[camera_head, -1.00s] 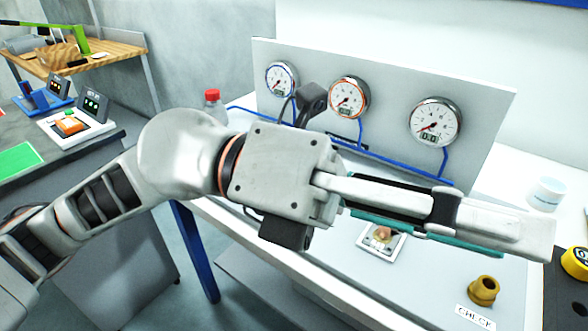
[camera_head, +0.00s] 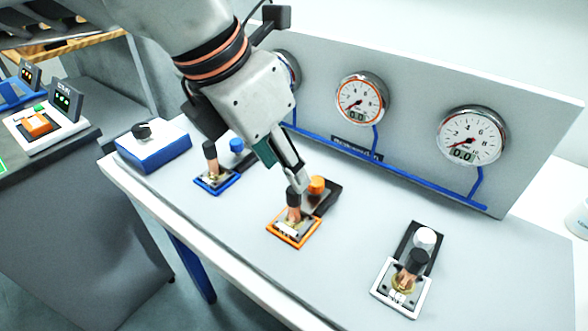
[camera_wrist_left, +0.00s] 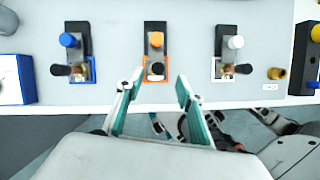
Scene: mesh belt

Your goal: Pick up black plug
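Three fittings stand in a row on the grey bench, each with a black-topped plug. The middle black plug (camera_head: 293,195) rises from the copper fitting in the orange frame (camera_head: 274,231); in the wrist view it (camera_wrist_left: 156,70) shows between and beyond the fingertips. Another black plug (camera_head: 209,150) is at the blue frame (camera_head: 212,188), and a third (camera_head: 418,259) at the white frame (camera_head: 407,307). My left gripper (camera_head: 287,178) points down close by the middle plug. It is open and empty in the wrist view (camera_wrist_left: 156,87). I cannot tell if it touches. My right gripper is out of view.
Blue, orange (camera_head: 316,185) and white (camera_head: 425,238) knobs stand behind the fittings. A panel with gauges (camera_head: 362,97) and blue pipes rises behind them. A blue box (camera_head: 153,150) is at the bench's left end. The front bench strip is clear.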

